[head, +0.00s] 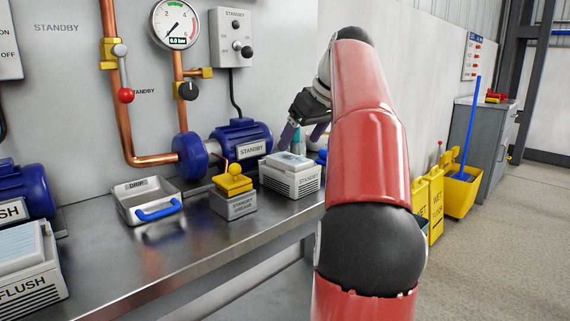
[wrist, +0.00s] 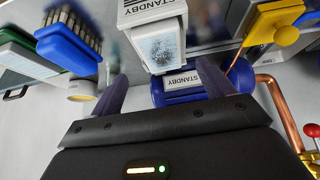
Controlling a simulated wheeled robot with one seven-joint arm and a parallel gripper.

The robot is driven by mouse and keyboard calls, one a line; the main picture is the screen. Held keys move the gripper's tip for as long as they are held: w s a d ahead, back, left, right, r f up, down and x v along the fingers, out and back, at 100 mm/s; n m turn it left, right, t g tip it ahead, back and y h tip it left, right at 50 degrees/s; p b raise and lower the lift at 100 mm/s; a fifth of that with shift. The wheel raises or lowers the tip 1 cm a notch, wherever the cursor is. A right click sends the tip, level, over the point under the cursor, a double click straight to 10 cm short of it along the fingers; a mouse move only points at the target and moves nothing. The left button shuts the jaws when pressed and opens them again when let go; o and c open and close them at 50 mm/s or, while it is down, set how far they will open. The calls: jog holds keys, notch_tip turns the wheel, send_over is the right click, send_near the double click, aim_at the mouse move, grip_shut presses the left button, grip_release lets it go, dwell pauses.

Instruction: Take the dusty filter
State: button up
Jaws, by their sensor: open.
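The dusty filter (wrist: 162,50) is a pale panel with a grey speckled patch, seated in the white STANDBY housing (wrist: 150,12) in the wrist view. In the head view the STANDBY housing (head: 292,181) stands on the bench beside a blue motor, and the filter (head: 289,161) shows at its top. My gripper (head: 303,138) is open above and just behind the housing, its purple fingers pointing down. In the wrist view the fingertips of my gripper (wrist: 162,82) lie either side of the filter, apart from it. Nothing is between them.
The blue STANDBY motor (head: 247,134) is behind. A FLUSH housing (head: 30,285) is at far left. The bench front (head: 190,245) is clear.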

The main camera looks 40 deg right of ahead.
aim_at(289, 158)
jog(key=b+x, duration=0.1)
jog(key=x, duration=0.4)
jog(key=shift+w+a+f, duration=0.15)
jog(key=shift+f, duration=0.15)
jog(key=c, duration=1.3)
jog(key=shift+c, duration=0.2)
